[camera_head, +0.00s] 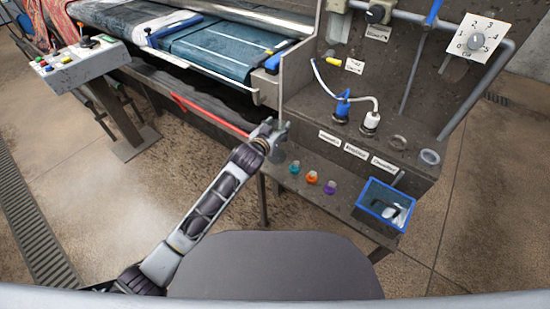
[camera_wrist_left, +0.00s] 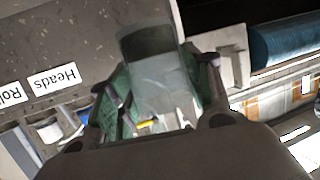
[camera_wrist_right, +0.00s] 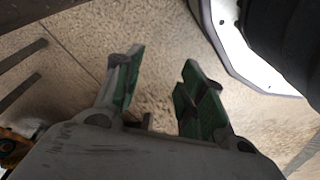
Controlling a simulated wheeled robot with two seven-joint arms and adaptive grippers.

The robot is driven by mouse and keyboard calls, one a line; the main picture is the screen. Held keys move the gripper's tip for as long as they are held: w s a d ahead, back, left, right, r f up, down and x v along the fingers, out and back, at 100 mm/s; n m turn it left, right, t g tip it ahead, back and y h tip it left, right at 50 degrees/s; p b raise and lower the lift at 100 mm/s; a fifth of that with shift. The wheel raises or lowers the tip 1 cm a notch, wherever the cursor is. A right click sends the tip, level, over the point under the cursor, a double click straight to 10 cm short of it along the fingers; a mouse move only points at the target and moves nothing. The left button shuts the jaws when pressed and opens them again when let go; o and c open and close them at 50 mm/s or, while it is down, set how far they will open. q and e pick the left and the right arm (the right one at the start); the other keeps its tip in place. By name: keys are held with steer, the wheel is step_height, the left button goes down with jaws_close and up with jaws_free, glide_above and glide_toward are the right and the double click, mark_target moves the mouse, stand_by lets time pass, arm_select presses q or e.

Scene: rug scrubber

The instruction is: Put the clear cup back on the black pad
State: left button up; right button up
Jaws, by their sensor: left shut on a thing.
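A clear, greyish see-through cup (camera_wrist_left: 150,62) is between the fingers of my left gripper (camera_wrist_left: 155,105) in the left wrist view. That gripper is shut on it. In the head view my left gripper (camera_head: 270,136) is at the left end of the machine's front ledge, and it mostly hides the cup. I cannot pick out the black pad for certain; a dark ring (camera_head: 397,142) lies on the upper shelf to the right. My right gripper (camera_wrist_right: 155,85) is open and empty above bare floor in the right wrist view. It does not show in the head view.
Small teal, orange and purple bottles (camera_head: 312,178) stand on the ledge, left of a blue-rimmed bin (camera_head: 385,205). A light ring (camera_head: 429,157) and hose fittings (camera_head: 369,122) are on the shelf. A red bar (camera_head: 210,115) runs left of my gripper. A button console (camera_head: 80,62) stands farther left.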

arm_select(q)
steer(key=shift+f+b, duration=0.6)
steer(key=shift+f, duration=2.35)
arm_select(e)
steer(key=shift+w+a+r, duration=0.1)
steer(key=shift+a+r, duration=0.1)
steer(key=shift+r, duration=0.55)
steer(key=shift+w+a+r, duration=0.15)
steer(key=shift+a+r, duration=0.05)
steer(key=shift+r, duration=0.5)
steer(key=shift+w+a+r, duration=0.1)
steer(key=shift+a+r, duration=0.1)
steer(key=shift+r, duration=0.55)
arm_select(q)
steer(key=shift+f, duration=0.1)
arm_select(e)
steer(key=shift+g, duration=0.3)
arm_select(q)
steer(key=shift+f, duration=0.25)
steer(key=shift+f+b, duration=0.3)
steer(key=shift+b, duration=0.05)
steer(key=shift+f, duration=0.8)
steer(key=shift+f+b, duration=0.35)
steer(key=shift+f, duration=0.25)
arm_select(e)
steer(key=shift+a+r, duration=0.2)
steer(key=shift+r, duration=0.75)
steer(key=shift+a+r, duration=0.2)
steer(key=shift+r, duration=0.75)
